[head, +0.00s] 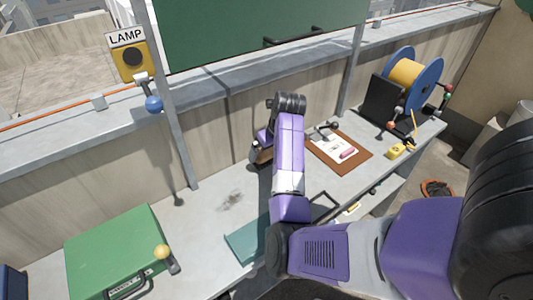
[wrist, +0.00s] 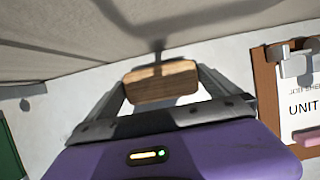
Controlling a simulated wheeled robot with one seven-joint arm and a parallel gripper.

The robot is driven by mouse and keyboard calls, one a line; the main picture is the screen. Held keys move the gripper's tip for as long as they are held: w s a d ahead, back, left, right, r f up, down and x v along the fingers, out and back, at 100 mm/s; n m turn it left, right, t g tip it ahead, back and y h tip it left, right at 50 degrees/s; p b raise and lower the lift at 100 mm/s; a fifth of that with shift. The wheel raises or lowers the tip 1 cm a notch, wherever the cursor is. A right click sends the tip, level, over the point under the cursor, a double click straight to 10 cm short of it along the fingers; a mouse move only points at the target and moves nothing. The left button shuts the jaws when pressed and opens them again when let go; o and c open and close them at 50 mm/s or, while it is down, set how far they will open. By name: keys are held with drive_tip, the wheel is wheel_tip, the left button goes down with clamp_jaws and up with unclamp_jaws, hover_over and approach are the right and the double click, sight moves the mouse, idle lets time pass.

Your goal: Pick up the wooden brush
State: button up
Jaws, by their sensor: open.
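The wooden brush (wrist: 160,82) shows in the wrist view as a brown wood-grained block over the pale bench top. My gripper (wrist: 160,88) is open, with one finger at each side of the brush. I cannot tell whether either finger touches it. In the head view my gripper (head: 262,148) is low over the bench near the back wall, partly hidden by my arm. A small part of the brush (head: 262,157) shows just below it there.
A clipboard (head: 361,163) with papers lies to the right. A green case (head: 85,250) and a yellow-knobbed lever (head: 163,253) are at the left. A cable spool (head: 412,80) stands at the far right.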

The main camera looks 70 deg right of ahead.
sight(268, 151)
drive_tip(key=shift+w+d+f, duration=0.1)
drive_tip(key=shift+w+f, duration=0.05)
drive_tip(key=shift+f, duration=0.35)
drive_tip(key=c, duration=1.1)
drive_tip(key=shift+o, duration=0.2)
drive_tip(key=shift+r, duration=0.1)
drive_tip(key=shift+r, duration=0.2)
drive_tip(key=r, duration=0.7)
drive_tip(key=r+b, duration=0.1)
drive_tip(key=r, duration=0.3)
drive_tip(key=shift+s, duration=0.3)
drive_tip(key=shift+s+a+p, duration=1.15)
drive_tip(key=shift+s+a, duration=0.6)
drive_tip(key=shift+s, duration=1)
drive_tip(key=shift+s+a+p, duration=1.15)
drive_tip(key=shift+s+a, duration=0.55)
drive_tip(key=shift+s, duration=1)
drive_tip(key=shift+s+a+p, duration=1.15)
drive_tip(key=shift+s+a, duration=0.6)
drive_tip(key=shift+s, duration=1)
